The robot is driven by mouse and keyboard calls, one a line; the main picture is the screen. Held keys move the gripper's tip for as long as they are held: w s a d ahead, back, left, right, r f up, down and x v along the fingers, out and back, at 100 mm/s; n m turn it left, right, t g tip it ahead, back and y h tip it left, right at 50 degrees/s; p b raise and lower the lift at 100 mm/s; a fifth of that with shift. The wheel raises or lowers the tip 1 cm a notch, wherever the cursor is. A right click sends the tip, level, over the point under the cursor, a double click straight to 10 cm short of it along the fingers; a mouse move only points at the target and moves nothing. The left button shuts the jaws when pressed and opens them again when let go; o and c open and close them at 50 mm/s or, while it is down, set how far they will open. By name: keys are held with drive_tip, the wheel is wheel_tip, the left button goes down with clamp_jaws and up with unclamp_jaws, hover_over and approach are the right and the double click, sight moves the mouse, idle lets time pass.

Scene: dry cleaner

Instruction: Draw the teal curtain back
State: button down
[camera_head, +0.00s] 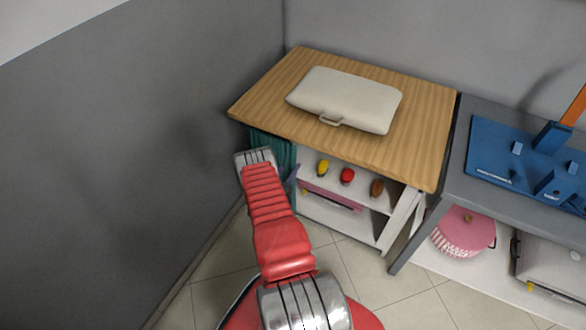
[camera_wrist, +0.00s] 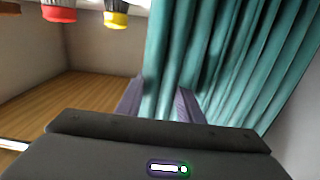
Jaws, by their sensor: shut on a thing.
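The teal curtain (camera_head: 285,150) hangs in folds at the left end of the front of a wood-topped shelf unit. Only a narrow strip of it shows beside my arm in the head view. In the wrist view the curtain (camera_wrist: 230,55) fills the centre and right. My gripper (camera_wrist: 160,100) is shut on the curtain, with its two fingers on either side of a fold near the curtain's left edge in that view. In the head view the gripper end (camera_head: 256,156) is in front of the unit's left corner. My arm hides part of the curtain there.
The unit's right part is uncovered, showing a yellow item (camera_head: 323,168), a red item (camera_head: 347,176), a brown item (camera_head: 377,188) and a pink object (camera_head: 330,197). A cream case (camera_head: 345,98) lies on the wooden top (camera_head: 420,140). A grey wall (camera_head: 120,150) stands close left; a grey table (camera_head: 480,212) stands right.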

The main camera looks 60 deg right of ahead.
drive_tip(key=shift+w+r, duration=0.1)
drive_tip(key=c, duration=1.2)
unclamp_jaws()
drive_tip(key=shift+a, duration=0.1)
drive_tip(key=s+a, duration=0.1)
drive_tip(key=a, duration=1.2)
drive_tip(key=shift+a, duration=0.3)
drive_tip(key=shift+f, duration=0.2)
